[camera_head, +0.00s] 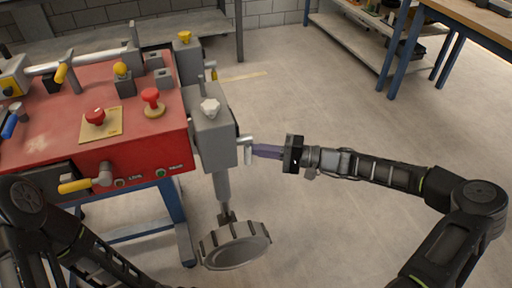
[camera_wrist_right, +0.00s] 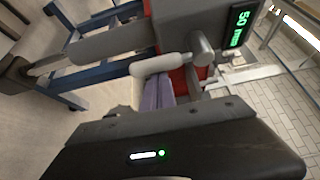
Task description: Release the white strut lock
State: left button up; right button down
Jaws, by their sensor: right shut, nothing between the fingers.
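The white strut lock is a pale bent lever (camera_head: 247,151) on the right side of a grey strut housing (camera_head: 213,140). In the right wrist view the lever (camera_wrist_right: 158,65) runs from a round grey pivot and bends down at its end. My right gripper (camera_head: 257,151) comes from the right with its purple fingers together and empty. The fingertips (camera_wrist_right: 158,84) are right at the lever, next to its bent part; I cannot tell whether they touch. My left arm shows at the lower left, but its gripper is not in view.
A red panel (camera_head: 60,135) with several knobs and levers lies left of the housing. A white knob (camera_head: 210,107) tops the housing. A round foot (camera_head: 235,245) hangs below the strut. A green display (camera_wrist_right: 240,27) reads 50.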

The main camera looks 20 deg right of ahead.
jog(key=shift+s, duration=0.1)
jog(key=shift+s+m+p, duration=0.1)
jog(key=shift+m+p, duration=0.2)
jog(key=shift+p, duration=0.2)
jog(key=s+r+m+g+h+p, duration=0.3)
jog(key=s+m+g+p, duration=0.2)
jog(key=p, duration=1)
jog(key=s+m, duration=0.1)
jog(key=m, duration=0.2)
jog(key=shift+d+g, duration=0.15)
jog(key=shift+g, duration=0.25)
jog(key=shift+s+r, duration=0.15)
